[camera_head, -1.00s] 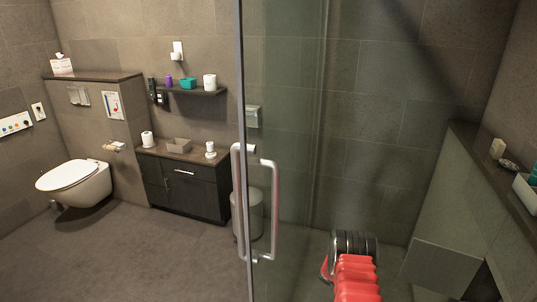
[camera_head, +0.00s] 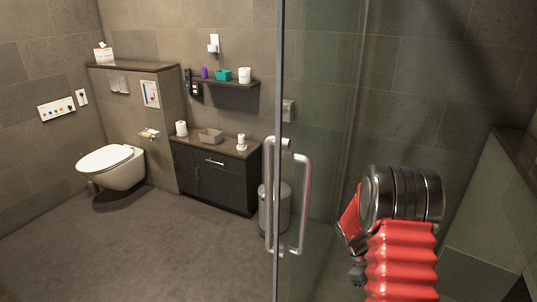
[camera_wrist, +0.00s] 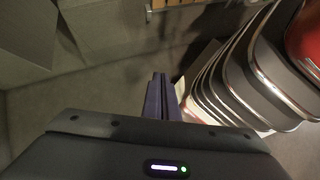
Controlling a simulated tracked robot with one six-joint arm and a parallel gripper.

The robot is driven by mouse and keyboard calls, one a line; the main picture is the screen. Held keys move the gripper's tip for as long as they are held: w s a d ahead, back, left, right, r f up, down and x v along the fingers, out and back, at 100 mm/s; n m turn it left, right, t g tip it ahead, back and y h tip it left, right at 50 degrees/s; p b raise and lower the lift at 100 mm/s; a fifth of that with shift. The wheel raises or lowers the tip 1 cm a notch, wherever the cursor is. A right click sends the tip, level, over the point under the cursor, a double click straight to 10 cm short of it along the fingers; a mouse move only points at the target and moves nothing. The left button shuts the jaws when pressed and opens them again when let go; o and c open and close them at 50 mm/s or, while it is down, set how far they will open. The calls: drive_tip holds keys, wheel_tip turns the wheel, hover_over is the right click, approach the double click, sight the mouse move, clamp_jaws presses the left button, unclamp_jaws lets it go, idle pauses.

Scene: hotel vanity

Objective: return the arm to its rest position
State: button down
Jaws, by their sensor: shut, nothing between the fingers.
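My gripper (camera_wrist: 159,78) shows in the wrist view with its two dark fingers pressed together and nothing between them. It points over a plain grey floor (camera_wrist: 100,85) and touches no object that I can see. My red-sleeved arm with its dark ribbed joint is folded at the lower right of the head view, and it also fills the right side of the wrist view. In the head view I cannot make out the fingers; they are hidden behind or below the arm.
A glass door with a metal handle (camera_head: 305,200) stands just left of my arm. Beyond it are a dark cabinet (camera_head: 212,180), a bin (camera_head: 284,210), a shelf (camera_head: 228,83) and a white toilet (camera_head: 110,165). Open floor (camera_head: 150,245) lies at left. A ledge (camera_head: 515,150) is at right.

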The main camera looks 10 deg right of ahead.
drive_tip(key=s+a+r+m+t+y, duration=0.1)
drive_tip(key=s+a+r+t, duration=0.3)
drive_tip(key=a+r, duration=0.4)
drive_tip(key=s+a+r+m+t+y, duration=0.1)
drive_tip(key=s+a+r+m+t, duration=0.2)
drive_tip(key=a+r, duration=0.6)
drive_tip(key=s+a+r+m+t+y, duration=0.2)
drive_tip(key=s+a+r+t, duration=0.3)
drive_tip(key=a+r, duration=0.4)
wheel_tip(320, 180, up, 4)
drive_tip(key=shift+s+a+r, duration=0.1)
drive_tip(key=shift+s+a, duration=0.05)
drive_tip(key=shift+s, duration=0.15)
drive_tip(key=shift+r, duration=0.35)
